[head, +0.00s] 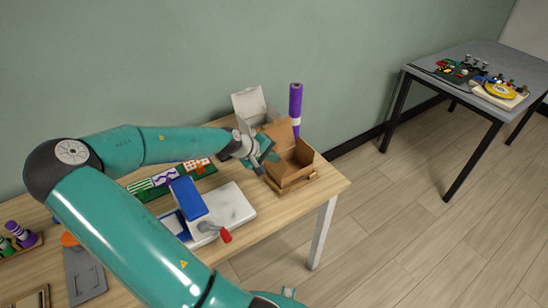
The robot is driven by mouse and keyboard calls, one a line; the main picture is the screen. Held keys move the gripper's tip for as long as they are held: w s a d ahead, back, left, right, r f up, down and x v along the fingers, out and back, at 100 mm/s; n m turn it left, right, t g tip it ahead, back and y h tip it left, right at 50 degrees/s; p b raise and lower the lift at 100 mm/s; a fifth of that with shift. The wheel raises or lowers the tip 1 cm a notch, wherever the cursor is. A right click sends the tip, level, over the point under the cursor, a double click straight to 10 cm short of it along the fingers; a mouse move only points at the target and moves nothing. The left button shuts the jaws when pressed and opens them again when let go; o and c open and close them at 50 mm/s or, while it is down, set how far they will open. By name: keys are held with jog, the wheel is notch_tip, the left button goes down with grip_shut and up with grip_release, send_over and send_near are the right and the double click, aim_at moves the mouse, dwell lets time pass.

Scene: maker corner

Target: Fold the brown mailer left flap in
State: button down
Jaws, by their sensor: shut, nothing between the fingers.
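The brown mailer (296,162) is an open cardboard box near the right end of the wooden table. A brown flap stands raised at its back left, and its inside is partly visible. My gripper (266,159) is at the mailer's left side, close to the raised flap. It is shut with nothing held. The gripper and wrist hide part of the mailer's left side, so I cannot tell whether they touch the left flap.
A white open box (249,104) and a purple roll (295,106) stand behind the mailer. A white and blue device with a red-knobbed crank (236,205) sits in front. A green mat (209,170) with patterned pieces lies left. A grey table (430,73) stands apart at right.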

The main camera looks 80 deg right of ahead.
jog(key=shift+s+d+f, duration=0.2)
jog(key=shift+s+d+t+y, duration=0.15)
jog(key=shift+t+y, duration=0.25)
dwell(0.6)
jog(key=shift+s+d+f+t+y, duration=0.2)
jog(key=shift+s+d+t+y, duration=0.4)
jog(key=shift+t+y, duration=0.45)
jog(key=t+y, duration=0.1)
jog(key=s+d+f+t+y, duration=0.1)
jog(key=y, duration=0.1)
jog(key=shift+f+t, duration=0.2)
jog(key=shift+t, duration=0.15)
jog(key=shift+w+d+f, duration=0.1)
jog(key=shift+f, duration=0.05)
jog(key=shift+d+f, duration=0.1)
jog(key=shift+w+a, duration=0.45)
jog(key=shift+a, duration=0.2)
